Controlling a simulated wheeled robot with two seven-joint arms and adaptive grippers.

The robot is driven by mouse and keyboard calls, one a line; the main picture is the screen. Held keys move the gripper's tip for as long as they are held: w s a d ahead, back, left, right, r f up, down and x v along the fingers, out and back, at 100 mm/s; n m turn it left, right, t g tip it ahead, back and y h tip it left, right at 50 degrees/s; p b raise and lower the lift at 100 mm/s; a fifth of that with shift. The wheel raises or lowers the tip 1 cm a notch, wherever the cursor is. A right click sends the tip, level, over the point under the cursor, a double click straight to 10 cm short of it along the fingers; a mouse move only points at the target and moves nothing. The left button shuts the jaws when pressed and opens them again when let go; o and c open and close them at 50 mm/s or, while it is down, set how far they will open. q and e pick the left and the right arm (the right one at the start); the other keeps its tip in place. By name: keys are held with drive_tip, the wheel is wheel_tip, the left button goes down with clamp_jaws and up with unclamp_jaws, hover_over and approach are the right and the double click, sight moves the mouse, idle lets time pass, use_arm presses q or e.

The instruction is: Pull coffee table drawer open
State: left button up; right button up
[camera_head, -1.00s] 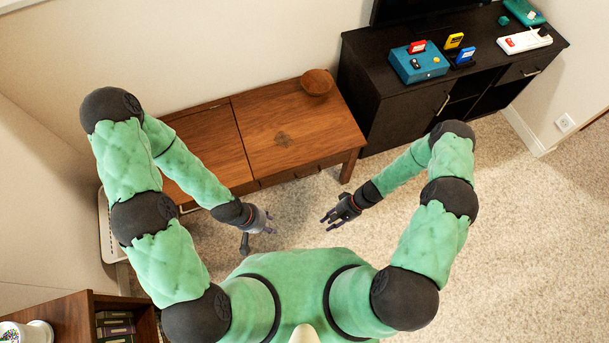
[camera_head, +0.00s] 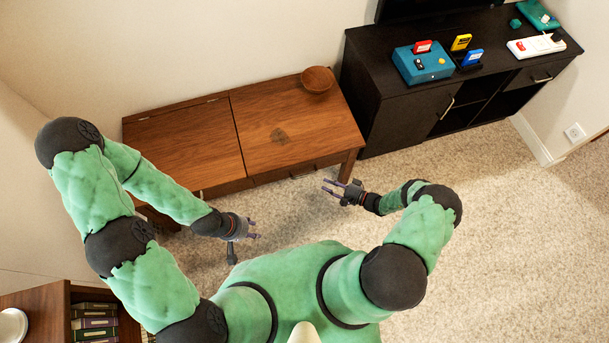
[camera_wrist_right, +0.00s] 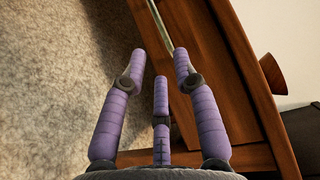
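The wooden coffee table (camera_head: 300,135) stands against the wall, its drawer front (camera_head: 318,165) under the right half of the top. In the right wrist view, the drawer front (camera_wrist_right: 195,45) lies ahead, with a long metal handle (camera_wrist_right: 160,24) on it. My right gripper (camera_head: 331,189) is open and empty, just in front of the table near its right leg. In the wrist view its purple fingers (camera_wrist_right: 160,60) are spread, with the handle beyond or near the tips; I cannot tell whether they touch. My left gripper (camera_head: 256,229) looks open and empty, in front of the table's left half.
A wooden bowl (camera_head: 318,79) sits on the table's back right corner. A dark TV stand (camera_head: 400,110) with a teal box (camera_head: 424,62) is close on the right. A bookshelf (camera_head: 40,305) is at the lower left. Carpet (camera_head: 510,240) at the right is clear.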

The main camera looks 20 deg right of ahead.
sight(307, 175)
drive_tip(key=b+x, duration=0.2)
drive_tip(key=x, duration=0.8)
drive_tip(key=shift+w+a+b, duration=0.15)
drive_tip(key=shift+a+b, duration=0.1)
drive_tip(key=shift+b, duration=0.05)
clamp_jaws()
